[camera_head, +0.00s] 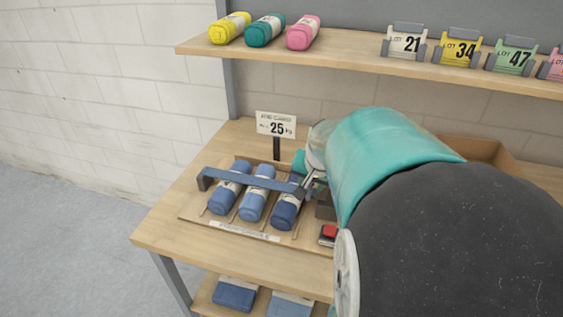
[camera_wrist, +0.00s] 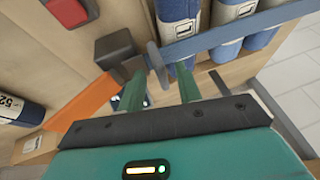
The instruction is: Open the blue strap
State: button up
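The blue strap (camera_head: 247,180) runs as a flat bar across three blue rolled bundles (camera_head: 256,197) on a wooden tray (camera_head: 196,217) on the table. In the wrist view the strap (camera_wrist: 240,35) ends at the left in an upright blue-grey tab (camera_wrist: 157,66), beside a dark block (camera_wrist: 113,46). My gripper (camera_wrist: 160,78) is open, its two green fingers apart, with the tab between or just beyond their tips. I cannot tell whether they touch it. In the head view my gripper (camera_head: 312,182) is at the strap's right end, partly hidden by my arm.
A red button (camera_wrist: 68,11) sits on a box near the dark block. A sign reading 25 (camera_head: 276,125) stands behind the tray. A shelf (camera_head: 345,55) with rolls and lot tags hangs above. An orange bar (camera_wrist: 80,110) lies left of my fingers.

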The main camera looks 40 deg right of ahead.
jog(key=shift+c, duration=0.4)
grip_shut()
